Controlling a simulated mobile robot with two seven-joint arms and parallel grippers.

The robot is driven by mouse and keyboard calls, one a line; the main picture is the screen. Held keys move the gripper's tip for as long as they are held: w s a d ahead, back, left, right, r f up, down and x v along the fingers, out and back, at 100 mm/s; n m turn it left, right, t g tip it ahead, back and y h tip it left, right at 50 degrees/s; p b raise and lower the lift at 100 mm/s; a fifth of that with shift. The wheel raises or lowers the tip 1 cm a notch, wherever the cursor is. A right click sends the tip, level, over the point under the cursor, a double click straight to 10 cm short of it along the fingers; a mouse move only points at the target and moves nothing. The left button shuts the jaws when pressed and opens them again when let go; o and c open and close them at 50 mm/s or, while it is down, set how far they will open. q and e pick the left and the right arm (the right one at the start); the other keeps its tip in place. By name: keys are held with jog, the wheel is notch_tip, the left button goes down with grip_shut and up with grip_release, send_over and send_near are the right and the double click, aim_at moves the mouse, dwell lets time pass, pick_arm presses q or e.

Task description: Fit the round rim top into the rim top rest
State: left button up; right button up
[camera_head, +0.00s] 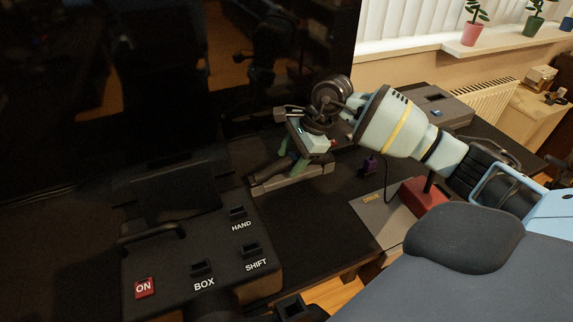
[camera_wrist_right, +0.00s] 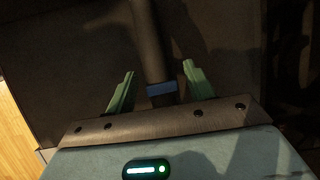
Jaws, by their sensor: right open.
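My right gripper (camera_head: 287,160) reaches in from the right in the head view, with its green fingers pointing down. It is open in the right wrist view (camera_wrist_right: 158,72). A dark curved bar, seemingly the round rim top (camera_head: 265,172), lies at its fingers. In the wrist view the dark bar (camera_wrist_right: 150,40), with a blue band, runs between the spread fingers. A long light grey holder (camera_head: 312,176), seemingly the rim top rest, is under the bar. The gripper hides part of both, so I cannot tell how fully the bar is seated. My left gripper is not in view.
A black control box (camera_head: 190,265) labelled HAND, SHIFT and BOX, with a red ON button (camera_head: 145,287), stands at the front left. A grey plate (camera_head: 378,220) and a red block (camera_head: 424,196) are on the right. A large dark screen (camera_head: 120,90) stands behind.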

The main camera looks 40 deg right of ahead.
aim_at(292, 157)
jog(key=v, duration=0.3)
jog(key=shift+s+d+r, duration=0.1)
jog(key=shift+r, duration=0.3)
jog(key=shift+s+d+r, duration=0.1)
jog(key=shift+d+r, duration=0.05)
jog(key=shift+r, duration=0.2)
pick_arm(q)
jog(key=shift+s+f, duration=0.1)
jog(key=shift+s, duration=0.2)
